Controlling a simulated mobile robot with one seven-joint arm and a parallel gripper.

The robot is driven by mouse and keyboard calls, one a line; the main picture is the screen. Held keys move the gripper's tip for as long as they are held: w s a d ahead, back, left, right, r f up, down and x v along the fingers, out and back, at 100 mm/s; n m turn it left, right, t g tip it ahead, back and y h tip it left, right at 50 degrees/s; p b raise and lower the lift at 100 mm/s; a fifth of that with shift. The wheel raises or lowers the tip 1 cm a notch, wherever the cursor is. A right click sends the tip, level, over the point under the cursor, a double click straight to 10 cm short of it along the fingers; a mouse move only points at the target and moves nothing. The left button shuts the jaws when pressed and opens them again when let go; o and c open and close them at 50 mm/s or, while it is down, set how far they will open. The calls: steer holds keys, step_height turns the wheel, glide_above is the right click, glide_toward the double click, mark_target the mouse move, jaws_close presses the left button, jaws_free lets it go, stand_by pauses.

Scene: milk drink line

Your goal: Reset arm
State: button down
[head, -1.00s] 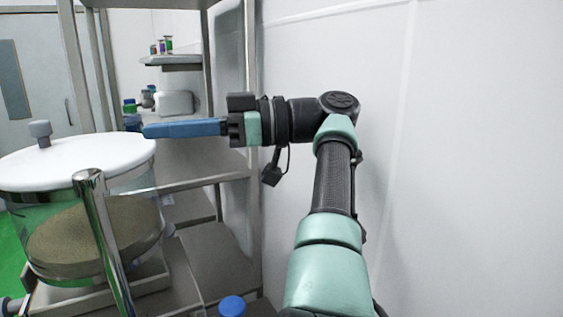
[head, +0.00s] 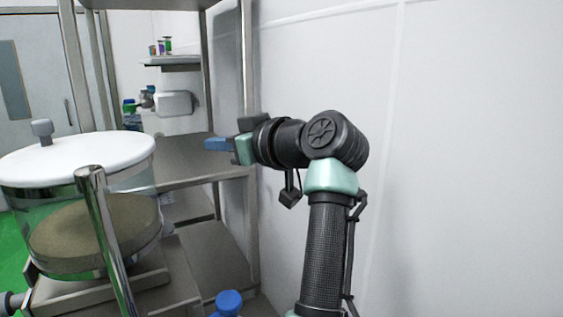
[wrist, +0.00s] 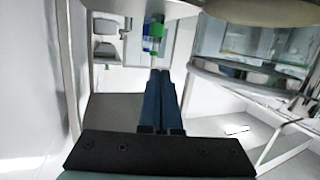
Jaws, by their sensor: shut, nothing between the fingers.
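My gripper (head: 217,144) shows in the head view at the end of my raised arm, in front of the metal shelf rack. Its blue fingers point left and away from me. In the wrist view my gripper (wrist: 160,75) shows its two blue fingers side by side, shut and with nothing between them. It touches nothing that I can see.
A clear round tank (head: 40,205) with a white lid stands at the left, behind a chrome post (head: 103,225). The metal rack (head: 251,100) is close to my gripper. A white wall (head: 470,150) fills the right. A blue-capped bottle (head: 229,303) is at the bottom.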

steer(key=s+d+r+m+t+h, duration=0.6)
steer(key=s+d+r+t, duration=0.1)
steer(key=s+r+t, duration=0.15)
steer(key=s+d+r+m+t+h, duration=0.1)
steer(key=s+r+m+t+h, duration=0.1)
steer(key=s, duration=0.7)
steer(key=s+d+r+m+t+h, duration=0.2)
steer(key=s+r+t, duration=0.3)
steer(key=s, duration=0.4)
steer(key=shift+d+r+t+h, duration=0.3)
steer(key=shift+t+h, duration=0.25)
steer(key=shift+h, duration=0.35)
